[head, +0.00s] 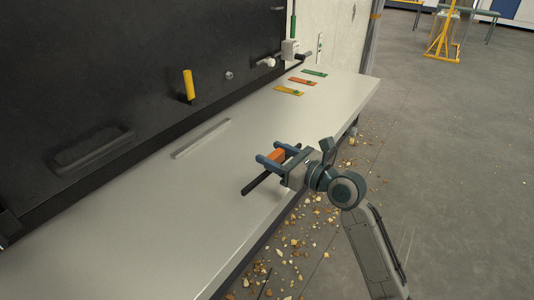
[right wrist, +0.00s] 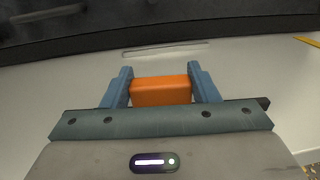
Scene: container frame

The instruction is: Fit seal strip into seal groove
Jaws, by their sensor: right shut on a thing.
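My right gripper (head: 273,154) is shut on an orange block (head: 277,157), held between its blue fingers. The block also shows between the fingers in the right wrist view (right wrist: 161,91). A dark strip (head: 258,183), which I take as the seal strip, runs crosswise at the gripper. A long pale bar with a slot, likely the seal groove (head: 201,138), lies on the bench beyond the gripper, apart from the strip. My left gripper is out of view.
The pale bench (head: 120,210) is mostly clear around the bar. A dark panel (head: 110,70) with a yellow handle (head: 188,84) rises behind it. Several coloured tags (head: 302,81) lie at the far end. Debris (head: 300,225) litters the floor.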

